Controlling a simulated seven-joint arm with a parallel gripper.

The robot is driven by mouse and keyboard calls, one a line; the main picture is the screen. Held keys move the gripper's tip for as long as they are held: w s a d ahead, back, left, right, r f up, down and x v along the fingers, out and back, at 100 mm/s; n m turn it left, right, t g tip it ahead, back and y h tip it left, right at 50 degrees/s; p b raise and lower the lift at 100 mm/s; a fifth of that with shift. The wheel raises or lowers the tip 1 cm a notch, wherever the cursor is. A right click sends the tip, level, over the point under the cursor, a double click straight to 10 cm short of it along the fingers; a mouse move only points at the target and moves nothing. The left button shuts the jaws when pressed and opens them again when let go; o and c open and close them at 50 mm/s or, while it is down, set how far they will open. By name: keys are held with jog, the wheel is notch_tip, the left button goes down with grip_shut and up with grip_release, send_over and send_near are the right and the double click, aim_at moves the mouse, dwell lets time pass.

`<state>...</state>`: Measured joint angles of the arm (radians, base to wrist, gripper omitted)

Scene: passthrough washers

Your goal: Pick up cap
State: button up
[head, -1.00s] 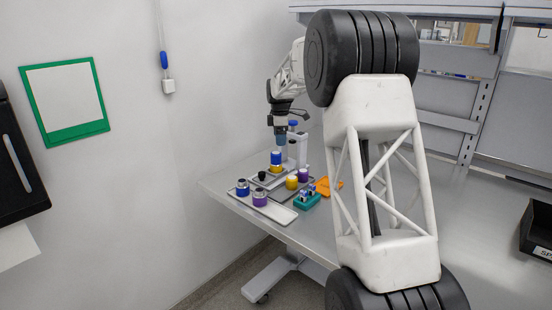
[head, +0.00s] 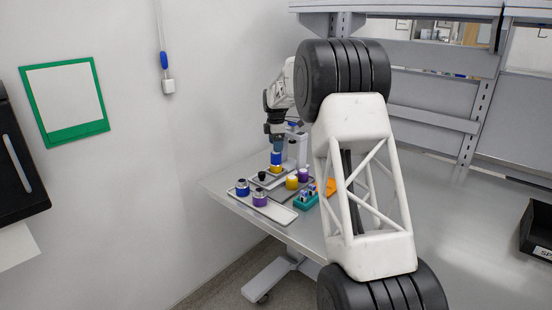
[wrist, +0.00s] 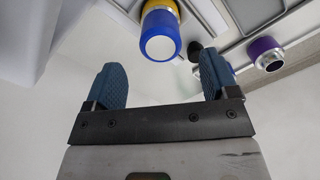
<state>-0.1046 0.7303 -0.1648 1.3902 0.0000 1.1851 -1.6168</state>
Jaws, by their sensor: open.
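A blue cap-like cylinder (head: 276,158) stands upright on a yellow base (head: 275,169) on a tray near the back of the bench. In the wrist view the blue cylinder (wrist: 160,34) shows a pale round end, with the yellow part (wrist: 161,6) behind it. My gripper (head: 276,146) is just above it, pointing down. In the wrist view my gripper (wrist: 160,76) is open, its two blue fingers apart and nothing between them. The blue cylinder lies beyond the fingertips, roughly centred between them. Whether this is the task's cap cannot be told for sure.
A light tray (head: 279,216) in front carries a blue part (head: 243,187) and a purple part (head: 260,198). A yellow part (head: 292,182), a purple part (head: 303,175), a teal rack (head: 306,200) and a small black knob (head: 262,176) stand close by. The right bench is mostly clear.

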aim_at(276, 157)
jog(key=shift+f, duration=0.75)
jog(key=shift+f, duration=0.1)
jog(key=shift+f, duration=2.5)
jog(key=c, duration=1)
